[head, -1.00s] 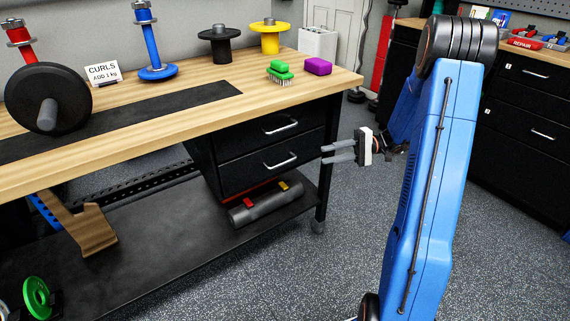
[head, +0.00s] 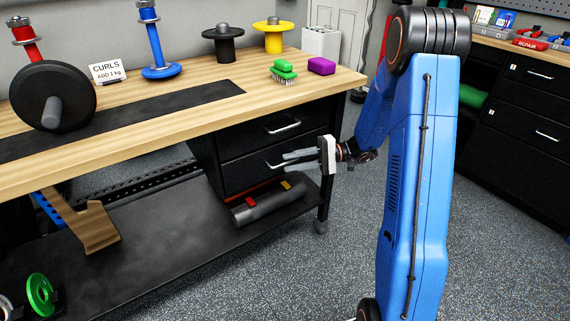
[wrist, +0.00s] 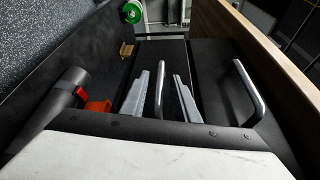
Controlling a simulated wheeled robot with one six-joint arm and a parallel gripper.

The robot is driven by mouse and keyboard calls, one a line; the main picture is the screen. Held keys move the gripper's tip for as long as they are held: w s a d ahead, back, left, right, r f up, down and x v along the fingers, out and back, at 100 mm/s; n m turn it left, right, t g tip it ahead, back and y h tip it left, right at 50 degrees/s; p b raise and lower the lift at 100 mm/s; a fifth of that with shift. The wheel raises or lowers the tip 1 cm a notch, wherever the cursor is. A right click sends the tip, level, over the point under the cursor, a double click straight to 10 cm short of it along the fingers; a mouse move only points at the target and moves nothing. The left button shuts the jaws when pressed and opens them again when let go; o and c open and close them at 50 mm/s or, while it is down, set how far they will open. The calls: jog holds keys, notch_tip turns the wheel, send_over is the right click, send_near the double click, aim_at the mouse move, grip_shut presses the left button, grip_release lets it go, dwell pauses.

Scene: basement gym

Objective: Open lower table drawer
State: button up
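The lower drawer (head: 240,177) is a black front under the wooden bench, shut, with a silver bar handle (head: 271,164). My gripper (head: 285,161) is at that handle, its grey fingers pointing left and partly covering it. In the wrist view the lower handle (wrist: 158,88) shows between the two open fingers of my gripper (wrist: 160,85), with gaps on both sides. The upper drawer (head: 245,137) is also shut; its handle (wrist: 247,90) is right of the fingers in the wrist view.
A dark cylinder (head: 265,205) with red and yellow clips lies on the bench's lower shelf (head: 170,245). A green brush and purple block (head: 321,66) lie on the bench top. The speckled floor in front is clear.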

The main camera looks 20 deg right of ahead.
jog(key=shift+w+a+f, duration=0.1)
jog(key=shift+a+f, duration=0.05)
jog(key=shift+a, duration=1.25)
grip_shut()
